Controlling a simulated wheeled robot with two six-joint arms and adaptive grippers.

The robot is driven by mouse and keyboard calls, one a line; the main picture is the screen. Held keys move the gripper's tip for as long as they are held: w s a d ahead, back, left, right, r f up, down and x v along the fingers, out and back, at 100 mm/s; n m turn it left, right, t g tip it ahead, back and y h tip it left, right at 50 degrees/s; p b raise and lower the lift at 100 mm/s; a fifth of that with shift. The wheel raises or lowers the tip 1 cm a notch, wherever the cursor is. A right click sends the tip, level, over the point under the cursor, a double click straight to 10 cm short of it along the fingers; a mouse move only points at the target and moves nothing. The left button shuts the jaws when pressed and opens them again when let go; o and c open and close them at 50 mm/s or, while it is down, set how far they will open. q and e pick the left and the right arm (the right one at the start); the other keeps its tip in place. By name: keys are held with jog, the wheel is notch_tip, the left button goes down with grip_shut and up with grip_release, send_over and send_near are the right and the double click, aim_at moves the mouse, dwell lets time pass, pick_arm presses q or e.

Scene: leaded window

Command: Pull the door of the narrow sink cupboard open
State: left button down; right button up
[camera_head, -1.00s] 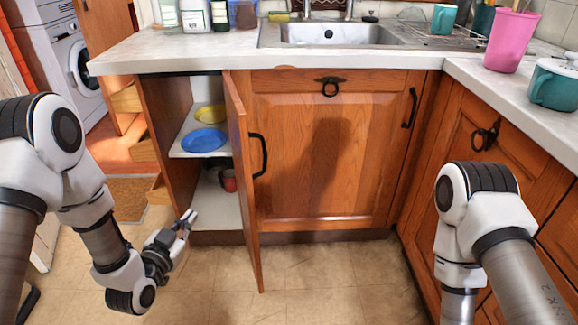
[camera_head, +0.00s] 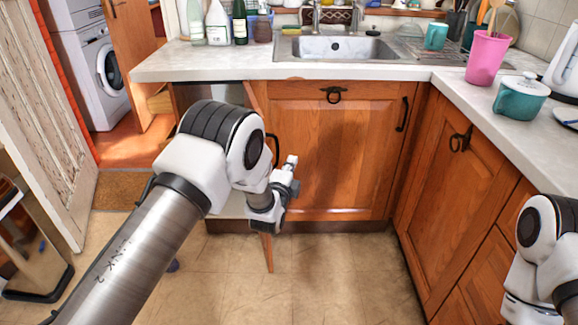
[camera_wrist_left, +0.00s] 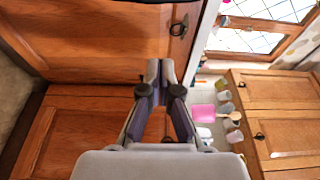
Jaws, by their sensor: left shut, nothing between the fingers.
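The narrow sink cupboard's wooden door (camera_head: 267,255) stands swung out from the counter front, almost edge-on in the head view. Its dark handle (camera_head: 275,146) shows beside my left wrist. My left arm crosses in front of the door and hides most of it and the cupboard's inside. My left gripper (camera_head: 291,162) is shut and empty, to the right of the door's edge, in front of the wide cupboard front. In the left wrist view its closed fingers (camera_wrist_left: 160,72) point at wooden fronts; I cannot tell whether they touch. My right gripper is out of view.
The wide cupboard front (camera_head: 335,150) is closed, with a ring pull (camera_head: 334,94). The counter (camera_head: 400,72) carries the sink (camera_head: 335,47), bottles, a pink cup (camera_head: 487,58) and a teal pot (camera_head: 520,97). The tiled floor (camera_head: 330,275) ahead is clear.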

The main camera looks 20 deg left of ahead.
pick_arm(q)
jog(key=w+a, duration=0.4)
jog(key=w, duration=0.1)
jog(key=shift+f, duration=0.2)
jog(key=shift+a, duration=0.1)
